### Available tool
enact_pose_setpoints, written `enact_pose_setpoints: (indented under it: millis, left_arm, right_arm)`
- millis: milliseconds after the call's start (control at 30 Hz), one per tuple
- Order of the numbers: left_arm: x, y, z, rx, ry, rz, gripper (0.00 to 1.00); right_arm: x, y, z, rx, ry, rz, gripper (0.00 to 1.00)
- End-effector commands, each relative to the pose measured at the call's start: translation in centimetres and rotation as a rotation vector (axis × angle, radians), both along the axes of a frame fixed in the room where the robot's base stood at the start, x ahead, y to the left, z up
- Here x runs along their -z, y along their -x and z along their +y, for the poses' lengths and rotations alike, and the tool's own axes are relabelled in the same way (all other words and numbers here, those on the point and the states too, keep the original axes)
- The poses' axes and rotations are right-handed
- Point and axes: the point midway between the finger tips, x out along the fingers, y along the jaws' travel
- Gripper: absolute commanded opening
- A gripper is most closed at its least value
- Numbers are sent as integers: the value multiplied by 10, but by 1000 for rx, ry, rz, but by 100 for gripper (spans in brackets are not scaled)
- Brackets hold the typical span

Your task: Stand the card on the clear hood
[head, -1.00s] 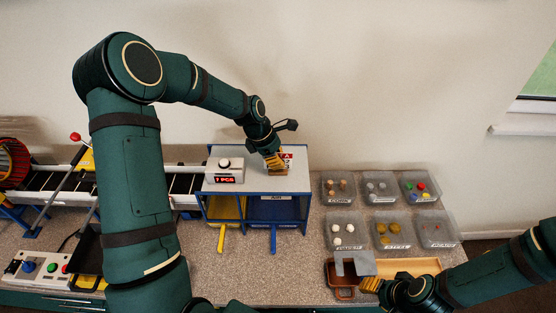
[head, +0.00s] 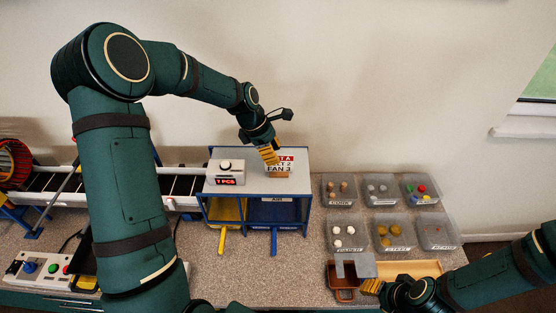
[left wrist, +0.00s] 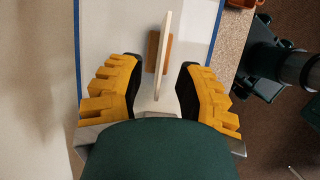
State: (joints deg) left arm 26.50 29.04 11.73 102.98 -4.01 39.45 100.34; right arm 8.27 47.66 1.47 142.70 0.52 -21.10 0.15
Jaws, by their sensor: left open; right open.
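The card (head: 283,160), white with red and black print, stands upright in a small wooden block (head: 277,174) on top of the blue-framed hood (head: 243,187). My left gripper (head: 269,155) is open, just above and left of the card, and covers part of its print. In the left wrist view the card (left wrist: 164,45) shows nearly edge-on in its block (left wrist: 153,53), between and beyond the open fingers (left wrist: 158,85), with gaps at both sides. My right gripper (head: 369,286) is open, low on the right by a brown tray.
A grey counter box (head: 226,178) reading "7 PCS" stands left of the card on the hood. Several labelled clear bins (head: 345,233) are to the right. A brown tray (head: 340,294) with grey plates (head: 362,267) lies in front. A conveyor (head: 180,187) is at left.

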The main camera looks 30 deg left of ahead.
Motion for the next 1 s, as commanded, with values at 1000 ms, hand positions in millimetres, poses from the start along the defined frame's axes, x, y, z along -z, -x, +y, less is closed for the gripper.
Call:
enact_pose_setpoints:
  millis: [1000]
  left_arm:
    - [-70,13,26,0,0,0,34]
  right_arm:
    - [-5,0,0,0,-1,0,47]
